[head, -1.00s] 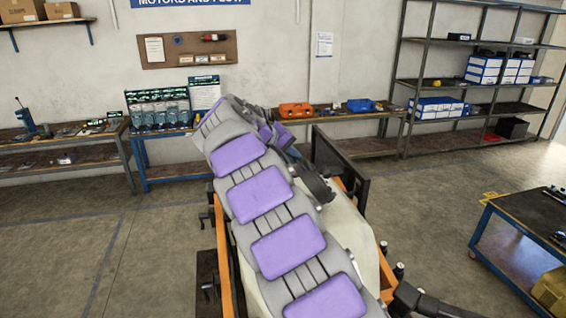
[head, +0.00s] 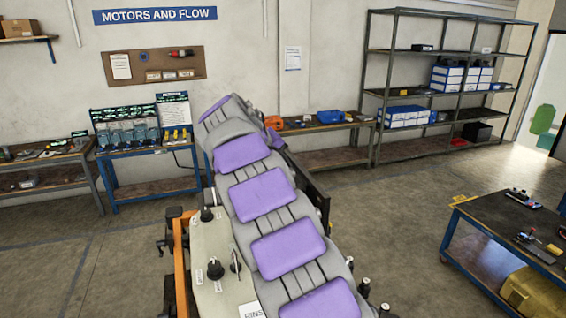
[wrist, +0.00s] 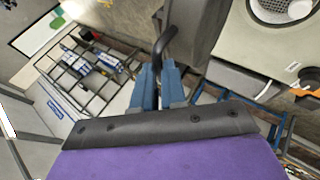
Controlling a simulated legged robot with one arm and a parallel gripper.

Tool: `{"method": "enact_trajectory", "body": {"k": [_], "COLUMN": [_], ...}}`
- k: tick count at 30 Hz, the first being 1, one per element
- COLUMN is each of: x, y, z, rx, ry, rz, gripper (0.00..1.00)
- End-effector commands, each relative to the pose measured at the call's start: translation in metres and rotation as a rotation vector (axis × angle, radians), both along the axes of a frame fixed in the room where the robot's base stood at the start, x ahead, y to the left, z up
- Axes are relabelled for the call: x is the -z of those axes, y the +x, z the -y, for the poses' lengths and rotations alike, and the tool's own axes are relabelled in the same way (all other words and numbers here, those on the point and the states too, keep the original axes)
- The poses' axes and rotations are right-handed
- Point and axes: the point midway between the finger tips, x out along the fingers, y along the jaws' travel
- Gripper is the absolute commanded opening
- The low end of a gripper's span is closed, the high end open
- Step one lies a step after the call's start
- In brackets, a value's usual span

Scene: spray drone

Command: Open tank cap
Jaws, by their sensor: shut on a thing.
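In the wrist view my gripper (wrist: 160,85) has its blue fingers close together on a black curved handle (wrist: 163,45). The handle rises from the fingertips towards a dark grey body (wrist: 193,22). I cannot tell whether the handle belongs to the tank cap. A beige casing (wrist: 245,55) with a round grey port fills the upper right of that view. In the head view the beige unit (head: 208,240) with black knobs (head: 215,268) shows left of my arm, in an orange frame (head: 181,260). My arm hides the gripper there.
A dark-topped blue cart (head: 500,235) stands at the right with a yellow container (head: 535,298) on its lower level. Benches (head: 150,150) and a metal shelf (head: 440,95) line the wall. The floor between the cart and the unit looks clear.

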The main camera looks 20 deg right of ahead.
Motion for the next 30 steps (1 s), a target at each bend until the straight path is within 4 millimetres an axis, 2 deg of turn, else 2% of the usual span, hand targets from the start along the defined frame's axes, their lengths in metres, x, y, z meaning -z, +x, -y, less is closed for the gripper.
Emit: {"method": "enact_trajectory", "body": {"k": [1, 11, 12, 19, 30], "x": [-0.0064, -0.0060, -0.0059, -0.0024, -0.0063], "y": [0.0009, 0.0008, 0.0008, 0.0008, -0.0018], "z": [-0.0004, 0.0074, 0.0076, 0.0084, 0.0027], "rx": [-0.006, -0.006, -0.006, -0.004, -0.003], "ry": [-0.003, 0.003, 0.003, 0.006, 0.007], "rz": [0.013, 0.013, 0.013, 0.006, 0.004], "gripper": [0.00, 0.00, 0.15, 0.37, 0.37]}}
